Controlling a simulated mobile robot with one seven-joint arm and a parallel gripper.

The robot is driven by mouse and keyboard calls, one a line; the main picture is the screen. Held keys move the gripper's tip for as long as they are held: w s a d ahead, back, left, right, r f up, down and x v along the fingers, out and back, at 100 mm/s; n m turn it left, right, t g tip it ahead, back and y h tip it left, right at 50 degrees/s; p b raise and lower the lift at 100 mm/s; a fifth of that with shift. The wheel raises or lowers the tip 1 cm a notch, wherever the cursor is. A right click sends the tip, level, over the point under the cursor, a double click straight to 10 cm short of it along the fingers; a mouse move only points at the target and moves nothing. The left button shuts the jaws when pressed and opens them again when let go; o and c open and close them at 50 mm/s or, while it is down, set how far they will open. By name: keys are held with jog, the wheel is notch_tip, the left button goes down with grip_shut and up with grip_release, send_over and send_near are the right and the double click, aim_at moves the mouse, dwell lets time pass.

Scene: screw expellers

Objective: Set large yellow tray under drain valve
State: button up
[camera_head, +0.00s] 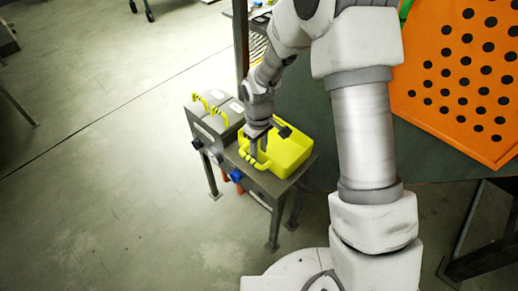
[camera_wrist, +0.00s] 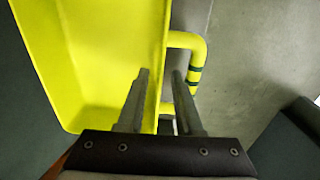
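The large yellow tray (camera_head: 290,152) sits on a small dark metal stand beside a grey box. In the wrist view the tray (camera_wrist: 95,60) fills the left side, and its yellow handle with dark bands (camera_wrist: 197,65) sticks out to the right. My gripper (camera_wrist: 160,75) is open, with a gap between its fingers. The left finger is over the tray's inside and the right finger is on the handle side, with the tray's edge between them. In the head view my gripper (camera_head: 262,147) is at the tray's handle side. I cannot make out the drain valve for certain.
The grey box (camera_head: 214,122) has yellow handles on top and stands left of the tray. A blue knob (camera_head: 236,175) is on the stand's front. An orange perforated panel (camera_head: 465,75) is at the right, above a dark green tabletop (camera_head: 318,120).

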notch_tip(320, 180, up, 13)
jog(key=p, duration=0.3)
jog(key=shift+f+p, duration=0.2)
jog(key=shift+p, duration=0.2)
